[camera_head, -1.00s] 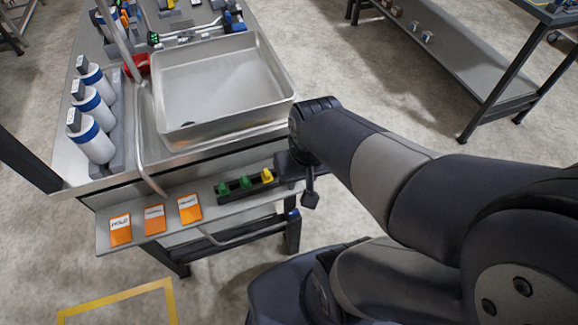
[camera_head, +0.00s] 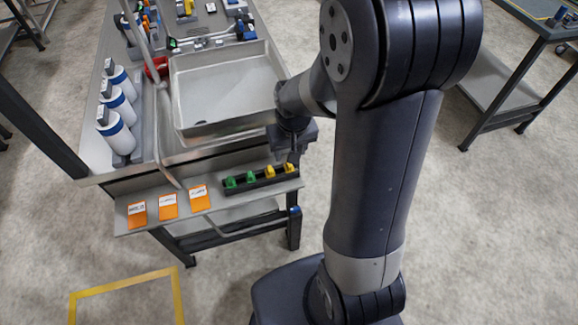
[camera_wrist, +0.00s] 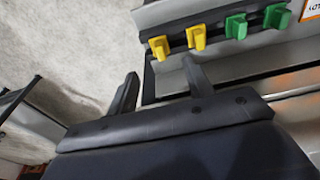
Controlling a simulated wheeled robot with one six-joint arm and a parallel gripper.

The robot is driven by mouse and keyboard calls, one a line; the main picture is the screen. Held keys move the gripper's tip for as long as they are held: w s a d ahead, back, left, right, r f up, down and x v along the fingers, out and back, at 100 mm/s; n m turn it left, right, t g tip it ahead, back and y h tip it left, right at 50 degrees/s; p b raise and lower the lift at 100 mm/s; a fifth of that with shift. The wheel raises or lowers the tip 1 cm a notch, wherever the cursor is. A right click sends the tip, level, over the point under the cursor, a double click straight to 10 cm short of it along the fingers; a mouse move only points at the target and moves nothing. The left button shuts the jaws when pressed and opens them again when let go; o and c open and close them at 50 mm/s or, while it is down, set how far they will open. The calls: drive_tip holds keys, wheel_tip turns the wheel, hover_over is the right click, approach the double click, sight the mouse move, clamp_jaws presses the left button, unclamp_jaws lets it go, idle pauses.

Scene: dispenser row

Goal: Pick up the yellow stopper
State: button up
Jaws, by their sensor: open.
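Two yellow stoppers stand in a dark rack (camera_head: 261,181) on the front shelf. The outer yellow stopper (camera_head: 289,168) is at the rack's right end, and the inner yellow stopper (camera_head: 269,171) is beside it. They also show in the wrist view, the outer one (camera_wrist: 159,48) left of the inner one (camera_wrist: 196,37). My gripper (camera_wrist: 160,88) is open and empty. In the wrist view its fingers lie below the yellow stoppers and apart from them. In the head view my gripper (camera_head: 291,155) is by the rack's right end, its fingers hard to make out.
Two green stoppers (camera_head: 231,182) (camera_head: 251,177) fill the rack's left side. Orange labelled cards (camera_head: 168,205) lie left on the shelf. A steel basin (camera_head: 225,95) and white bottles (camera_head: 117,134) stand on the bench behind.

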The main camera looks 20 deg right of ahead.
sight(289, 165)
wheel_tip(289, 165, down, 4)
drive_tip(key=shift+s+a+f, duration=0.15)
drive_tip(key=shift+f, duration=0.6)
drive_tip(key=shift+c, duration=0.6)
drive_tip(key=c, duration=0.9)
